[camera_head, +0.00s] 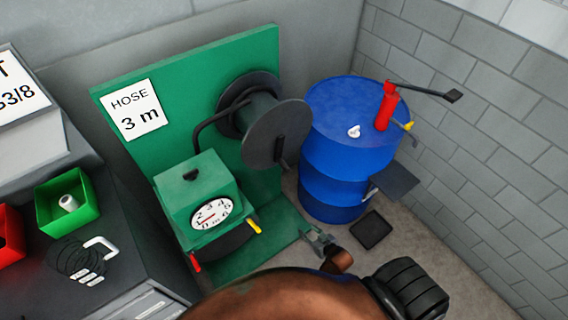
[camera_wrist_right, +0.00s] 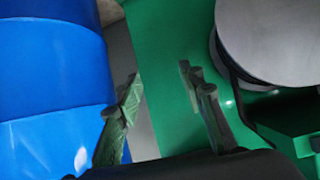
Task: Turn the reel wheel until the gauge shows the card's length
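The reel wheel (camera_head: 277,136) is a dark grey disc at the front of a reel on a green board (camera_head: 190,85), with a short handle low on its face. It also shows in the right wrist view (camera_wrist_right: 275,40). The card (camera_head: 136,110) on the board reads "HOSE 3 m". The round white gauge (camera_head: 212,213) on a green box has a red pointer toward the lower left; its exact reading is too small to tell. My right gripper (camera_head: 318,241) is below the wheel, apart from it. Its fingers (camera_wrist_right: 160,98) are spread and empty. My left gripper is not in view.
A blue drum (camera_head: 335,165) with a red hand pump (camera_head: 386,106) stands right of the reel. A dark tray (camera_head: 371,230) lies on the floor. At left, a dark bench (camera_head: 120,275) holds a green bin (camera_head: 85,213), a red bin (camera_head: 8,240) and rings.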

